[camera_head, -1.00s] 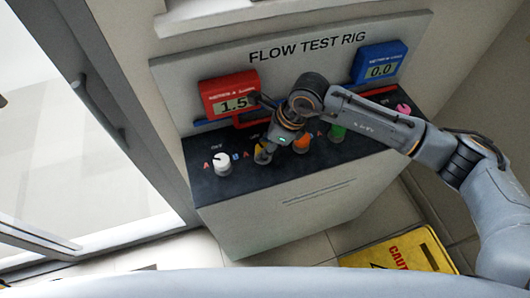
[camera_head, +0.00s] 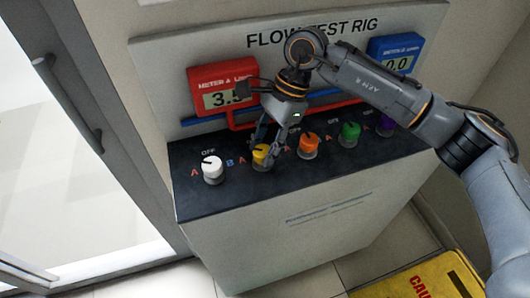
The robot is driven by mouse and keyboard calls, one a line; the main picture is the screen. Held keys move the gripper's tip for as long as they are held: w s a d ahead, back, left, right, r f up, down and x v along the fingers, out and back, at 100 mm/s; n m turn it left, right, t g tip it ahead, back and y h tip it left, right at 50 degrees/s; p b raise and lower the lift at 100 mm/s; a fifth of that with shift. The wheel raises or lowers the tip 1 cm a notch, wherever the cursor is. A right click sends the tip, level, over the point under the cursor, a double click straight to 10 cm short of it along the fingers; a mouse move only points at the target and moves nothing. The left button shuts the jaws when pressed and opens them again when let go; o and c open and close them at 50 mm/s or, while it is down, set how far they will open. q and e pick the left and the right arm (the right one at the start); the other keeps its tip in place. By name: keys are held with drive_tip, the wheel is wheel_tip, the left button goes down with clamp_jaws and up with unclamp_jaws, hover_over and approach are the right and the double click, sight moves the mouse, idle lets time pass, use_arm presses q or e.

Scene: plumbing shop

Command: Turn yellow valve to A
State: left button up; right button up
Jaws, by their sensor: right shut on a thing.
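The yellow valve (camera_head: 261,155) is a round knob on the dark top of the flow test rig, second from the left. It has a dark pointer mark, but the fingers cover part of it and I cannot tell its exact direction. My right gripper (camera_head: 269,143) reaches down from above and is shut on the yellow valve. A red letter A shows just left of the knob. The red meter A (camera_head: 224,93) on the back panel shows a reading starting with 3, its last digit partly hidden by my arm. My left gripper is not in view.
A white valve (camera_head: 212,169) stands left of the yellow one. An orange valve (camera_head: 308,146), a green valve (camera_head: 349,134) and a purple valve (camera_head: 387,126) stand to its right. Blue meter B (camera_head: 396,62) reads 0.0. A yellow caution sign (camera_head: 425,283) lies at lower right.

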idle(0.3)
drive_tip(key=o, duration=1.2)
drive_tip(key=v, duration=1.2)
drive_tip(key=shift+w+a, duration=0.15)
